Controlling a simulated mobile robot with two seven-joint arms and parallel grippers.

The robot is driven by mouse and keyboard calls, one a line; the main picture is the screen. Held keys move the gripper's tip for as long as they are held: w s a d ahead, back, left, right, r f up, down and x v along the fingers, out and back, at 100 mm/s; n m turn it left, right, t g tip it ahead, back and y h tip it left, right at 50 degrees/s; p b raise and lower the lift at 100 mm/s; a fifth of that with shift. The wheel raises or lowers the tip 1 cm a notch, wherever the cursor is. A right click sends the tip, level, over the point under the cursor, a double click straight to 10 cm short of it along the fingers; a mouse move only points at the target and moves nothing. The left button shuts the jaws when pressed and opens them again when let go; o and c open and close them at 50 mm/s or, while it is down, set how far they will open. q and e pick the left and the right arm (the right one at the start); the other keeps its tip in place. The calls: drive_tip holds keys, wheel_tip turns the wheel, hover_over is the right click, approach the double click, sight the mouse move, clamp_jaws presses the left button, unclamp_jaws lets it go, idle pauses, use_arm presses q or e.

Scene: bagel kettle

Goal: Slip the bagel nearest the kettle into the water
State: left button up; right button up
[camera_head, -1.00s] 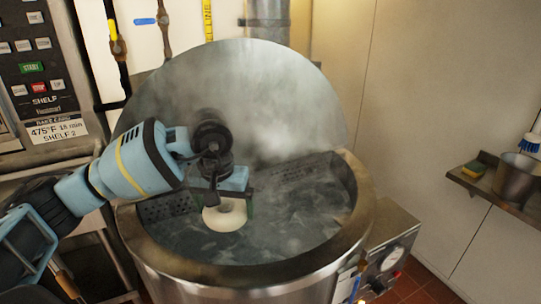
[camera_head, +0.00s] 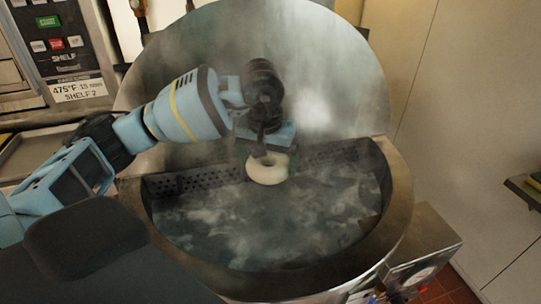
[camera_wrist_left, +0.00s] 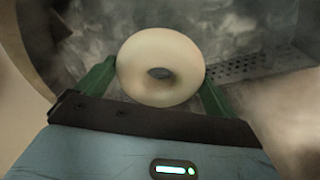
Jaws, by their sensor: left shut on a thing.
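A pale bagel (camera_head: 267,168) is held between the green fingers of my left gripper (camera_head: 267,160), over the water (camera_head: 270,220) toward the back of the kettle. The left wrist view shows the bagel (camera_wrist_left: 160,66) whole, with a finger at each side and its hole facing the camera. The kettle (camera_head: 398,205) is a large round steel vessel with its lid (camera_head: 330,75) raised behind it. Steam blurs the water surface, and I cannot tell whether the bagel touches it. My right gripper is not in view.
A perforated metal strip (camera_head: 205,181) runs along the back inside the kettle. A control box with a gauge (camera_head: 425,272) stands at the kettle's right front. An oven panel (camera_head: 60,45) is at the upper left. The front of the water is clear.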

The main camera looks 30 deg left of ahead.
use_arm(q)
wheel_tip(320, 180, down, 18)
drive_tip(key=b, duration=0.8)
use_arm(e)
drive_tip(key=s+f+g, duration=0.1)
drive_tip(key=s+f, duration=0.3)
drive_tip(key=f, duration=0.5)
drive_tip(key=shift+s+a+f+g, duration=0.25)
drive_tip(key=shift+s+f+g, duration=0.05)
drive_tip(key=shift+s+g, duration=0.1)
use_arm(q)
drive_tip(key=shift+w, duration=0.1)
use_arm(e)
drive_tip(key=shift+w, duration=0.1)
use_arm(q)
drive_tip(key=o, duration=0.6)
drive_tip(key=shift+c, duration=0.2)
drive_tip(key=shift+o, duration=0.6)
wheel_tip(320, 180, up, 8)
drive_tip(key=s, duration=0.1)
drive_tip(key=shift+d, duration=0.15)
